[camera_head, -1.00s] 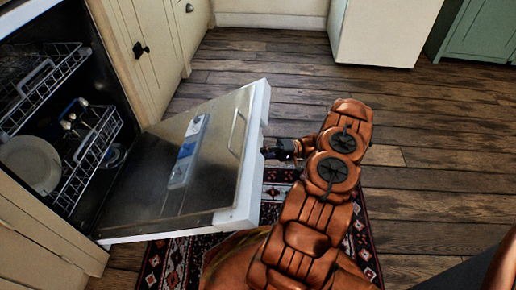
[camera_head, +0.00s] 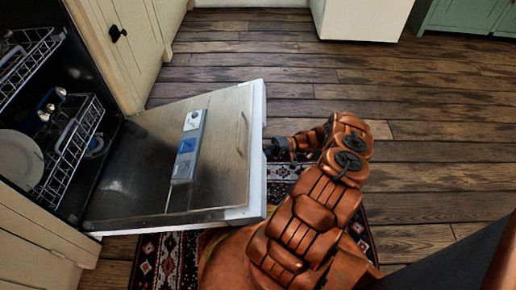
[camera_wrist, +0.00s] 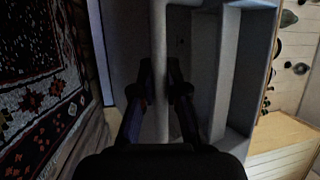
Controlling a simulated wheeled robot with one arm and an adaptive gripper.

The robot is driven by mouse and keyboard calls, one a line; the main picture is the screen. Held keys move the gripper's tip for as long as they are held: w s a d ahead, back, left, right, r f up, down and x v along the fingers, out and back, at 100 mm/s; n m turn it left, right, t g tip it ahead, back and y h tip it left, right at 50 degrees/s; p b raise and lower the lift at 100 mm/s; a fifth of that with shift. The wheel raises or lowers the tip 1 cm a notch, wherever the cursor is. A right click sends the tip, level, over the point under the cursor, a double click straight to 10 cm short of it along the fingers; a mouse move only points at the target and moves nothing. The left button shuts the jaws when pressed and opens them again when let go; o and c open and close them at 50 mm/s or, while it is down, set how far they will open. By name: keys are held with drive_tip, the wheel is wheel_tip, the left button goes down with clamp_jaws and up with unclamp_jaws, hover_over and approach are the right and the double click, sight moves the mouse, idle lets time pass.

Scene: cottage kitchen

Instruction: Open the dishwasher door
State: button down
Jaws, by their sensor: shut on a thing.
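The dishwasher door (camera_head: 145,167) is swung far down, close to level, with its metal inner face upward and a detergent dispenser on it. The dishwasher's interior with its racks is exposed at the left. My gripper (camera_head: 270,148) is at the door's outer edge in the head view, its fingertips partly hidden by the door. In the wrist view my gripper (camera_wrist: 160,90) has its two fingers on either side of a grey bar, the door handle (camera_wrist: 160,45), and is shut on it.
A patterned rug (camera_head: 160,262) lies under the door on the wooden floor (camera_head: 430,130). Racks (camera_head: 72,150) hold a white plate (camera_head: 18,158). A cream cabinet (camera_head: 130,45) adjoins the dishwasher. The floor to the right is clear.

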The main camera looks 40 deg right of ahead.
sight(255, 137)
drive_tip(key=shift+s+d+f, duration=0.15)
drive_tip(key=shift+d+f, duration=0.05)
drive_tip(key=shift+f, duration=0.35)
drive_tip(key=c, duration=1.2)
unclamp_jaws()
drive_tip(key=shift+r, duration=0.1)
drive_tip(key=shift+r, duration=4.95)
